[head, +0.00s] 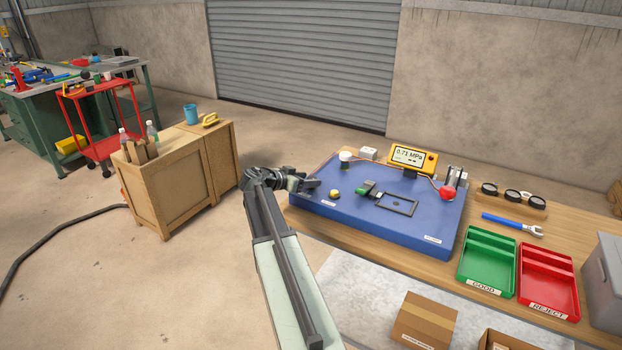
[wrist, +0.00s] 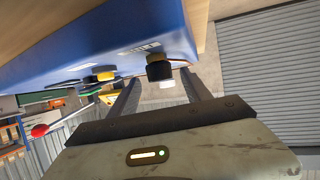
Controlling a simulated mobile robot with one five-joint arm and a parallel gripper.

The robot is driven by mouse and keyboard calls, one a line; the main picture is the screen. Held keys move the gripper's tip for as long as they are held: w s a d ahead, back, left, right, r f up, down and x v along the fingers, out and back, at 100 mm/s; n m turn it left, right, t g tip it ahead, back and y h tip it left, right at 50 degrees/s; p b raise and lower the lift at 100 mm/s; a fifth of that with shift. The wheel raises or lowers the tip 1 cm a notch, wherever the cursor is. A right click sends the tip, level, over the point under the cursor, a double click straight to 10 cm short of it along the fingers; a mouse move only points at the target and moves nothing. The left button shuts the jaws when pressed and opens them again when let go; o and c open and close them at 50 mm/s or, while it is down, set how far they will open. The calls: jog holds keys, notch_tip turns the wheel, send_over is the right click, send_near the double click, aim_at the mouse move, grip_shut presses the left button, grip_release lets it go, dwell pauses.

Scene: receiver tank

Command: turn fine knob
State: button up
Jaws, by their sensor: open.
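The blue panel (head: 345,219) lies on the wooden bench. A knob with a white cap (head: 346,156) stands at its back left; a dark-bodied knob with a white cap (wrist: 160,68) shows in the wrist view, likely the same one. A yellow knob (head: 334,194) sits nearer the panel's front left. Labels are too small to read, so I cannot tell which is the fine knob. My gripper (head: 312,185) is open and empty at the panel's left edge. In the wrist view my gripper (wrist: 159,76) has the white-capped knob between its fingertips in the picture; contact is not visible.
A yellow gauge (head: 412,157) reads 0.71 MPa at the panel's back. A red ball (head: 447,193), a green-and-black part (head: 368,188) and a dark frame (head: 397,204) stand on the panel. Green (head: 486,281) and red (head: 545,299) trays lie right. A wooden crate (head: 165,190) stands left.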

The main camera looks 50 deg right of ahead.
jog(key=p+v, duration=0.1)
jog(key=v, duration=0.4)
jog(key=shift+a+r+p, duration=0.1)
jog(key=shift+a+p, duration=0.1)
jog(key=shift+p, duration=0.1)
jog(key=w+a+r+n+t+y+p, duration=0.1)
jog(key=w+a+p, duration=0.15)
jog(key=a, duration=0.65)
jog(key=w+a+r+n+t+y+p, duration=0.15)
jog(key=a+p, duration=0.25)
jog(key=a, duration=0.5)
jog(key=s+a+f+n+y, duration=0.2)
jog(key=s+a+n+y, duration=0.1)
jog(key=a, duration=0.7)
jog(key=s+a+f+n+g+y+p, duration=0.1)
jog(key=s+a+f+n+y, duration=0.2)
jog(key=a+n, duration=0.4)
jog(key=s+a+f+n+g+y+p, duration=0.1)
jog(key=s+a+f+n+y, duration=0.2)
jog(key=a, duration=0.9)
jog(key=s+n+y, duration=0.2)
jog(key=s, duration=0.1)
jog(key=shift+s+a, duration=0.3)
jog(key=shift+a, duration=0.05)
